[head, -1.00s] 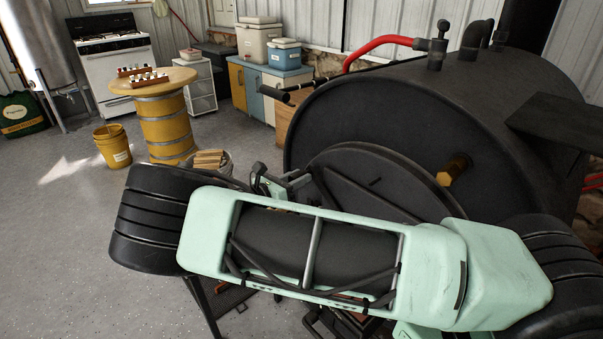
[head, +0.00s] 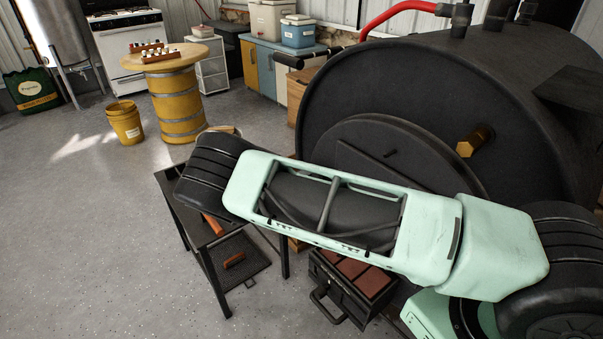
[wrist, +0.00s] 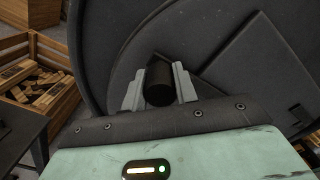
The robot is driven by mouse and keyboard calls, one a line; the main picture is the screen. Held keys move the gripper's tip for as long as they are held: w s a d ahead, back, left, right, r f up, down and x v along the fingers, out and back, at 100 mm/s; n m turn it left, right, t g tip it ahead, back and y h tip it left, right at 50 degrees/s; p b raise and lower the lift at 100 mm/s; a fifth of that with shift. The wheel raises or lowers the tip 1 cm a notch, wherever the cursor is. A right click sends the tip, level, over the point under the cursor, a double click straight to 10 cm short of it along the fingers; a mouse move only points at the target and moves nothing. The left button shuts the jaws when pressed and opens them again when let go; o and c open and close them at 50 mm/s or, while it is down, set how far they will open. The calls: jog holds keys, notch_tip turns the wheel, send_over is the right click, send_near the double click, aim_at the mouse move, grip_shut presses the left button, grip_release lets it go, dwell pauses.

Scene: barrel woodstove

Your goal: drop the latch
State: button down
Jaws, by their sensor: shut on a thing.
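The black barrel stove (head: 345,85) stands at the right in the head view, with its round door (head: 375,135) on the front, which looks shut or nearly so. In the wrist view, my gripper (wrist: 159,85) is shut on a dark cylindrical piece (wrist: 160,80), seen end-on between the two pale fingers, in front of the door (wrist: 215,45). This piece looks like the latch handle; how the latch sits is hidden. In the head view my arm covers the gripper and the door's lower left part.
A dark low table (head: 190,222) stands left of the stove. Under the arm is a black box with reddish bricks (head: 355,275). A wooden crate of firewood (wrist: 40,85) shows in the wrist view. A yellow bucket (head: 126,122) and barrel table (head: 178,105) stand farther back; the floor at left is clear.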

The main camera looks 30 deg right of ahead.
jog(key=shift+f, duration=0.2)
jog(key=c, duration=1.1)
grip_release()
jog(key=s+a, duration=0.1)
jog(key=a, duration=0.4)
jog(key=s+a+b, duration=0.1)
jog(key=a, duration=0.5)
jog(key=s+a+b, duration=0.1)
jog(key=a, duration=0.5)
jog(key=shift+s, duration=0.15)
jog(key=shift+r, duration=0.1)
